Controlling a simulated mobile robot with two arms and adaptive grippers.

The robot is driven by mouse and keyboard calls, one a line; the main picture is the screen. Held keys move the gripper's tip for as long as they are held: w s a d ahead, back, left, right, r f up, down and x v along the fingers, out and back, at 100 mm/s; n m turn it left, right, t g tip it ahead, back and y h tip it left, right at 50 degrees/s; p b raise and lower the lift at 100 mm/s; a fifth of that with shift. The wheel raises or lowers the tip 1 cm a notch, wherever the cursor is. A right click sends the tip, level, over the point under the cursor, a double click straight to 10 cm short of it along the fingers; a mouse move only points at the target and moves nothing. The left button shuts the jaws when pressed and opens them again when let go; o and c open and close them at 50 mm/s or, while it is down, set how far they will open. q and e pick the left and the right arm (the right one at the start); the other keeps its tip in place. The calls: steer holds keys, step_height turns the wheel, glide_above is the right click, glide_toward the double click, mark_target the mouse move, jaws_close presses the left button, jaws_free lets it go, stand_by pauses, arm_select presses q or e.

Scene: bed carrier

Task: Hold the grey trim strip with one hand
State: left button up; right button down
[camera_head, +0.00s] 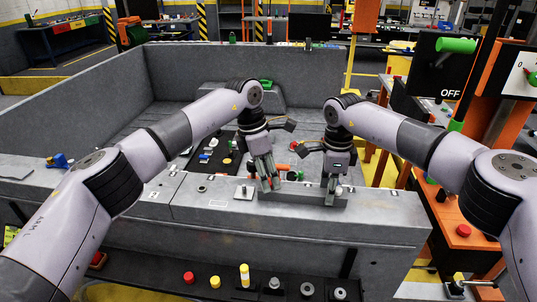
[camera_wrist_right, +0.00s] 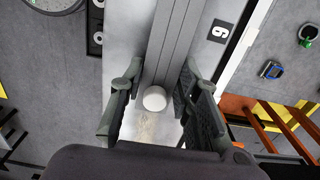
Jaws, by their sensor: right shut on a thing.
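The grey trim strip (camera_head: 305,197) lies along the top of the grey bed carrier's near wall (camera_head: 385,212). In the right wrist view the ribbed strip (camera_wrist_right: 177,40) runs up and away between the fingers. My right gripper (camera_head: 332,190) points down at the right part of the strip and is shut on it; its fingers (camera_wrist_right: 155,100) stand on either side of the strip. My left gripper (camera_head: 269,184) points down at the strip's left part. Its fingers look close together, but whether they are open or touch the strip is unclear.
A dark panel with small parts (camera_head: 208,155) lies inside the carrier behind the left gripper. Several knobs and rings, including a red one (camera_head: 189,277), sit on the front ledge. An orange bench (camera_head: 455,230) stands at the right.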

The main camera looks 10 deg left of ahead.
arm_select(q)
steer(key=n, duration=0.2)
steer(key=r+n, duration=0.1)
steer(key=n, duration=0.1)
steer(key=shift+d+r, duration=0.1)
steer(key=n, duration=0.2)
steer(key=r+n, duration=0.1)
steer(key=n, duration=0.1)
steer(key=shift+n+y, duration=0.3)
steer(key=shift+y, duration=0.1)
steer(key=n, duration=0.2)
steer(key=r+n, duration=0.1)
steer(key=n, duration=0.3)
steer(key=r+n, duration=0.1)
steer(key=n, duration=0.1)
steer(key=shift+d+y, duration=0.1)
steer(key=shift+y, duration=0.2)
steer(key=n, duration=0.2)
steer(key=r+n, duration=0.1)
steer(key=n, duration=0.3)
steer(key=shift+r, duration=0.35)
steer(key=n, duration=0.2)
steer(key=r+n, duration=0.1)
steer(key=n, duration=0.1)
steer(key=shift+y, duration=0.4)
steer(key=shift+w+f+n, duration=0.1)
steer(key=shift+f+n, duration=1.15)
steer(key=shift+f, duration=0.75)
steer(key=shift+f+n, duration=1.25)
steer(key=shift+f, duration=0.7)
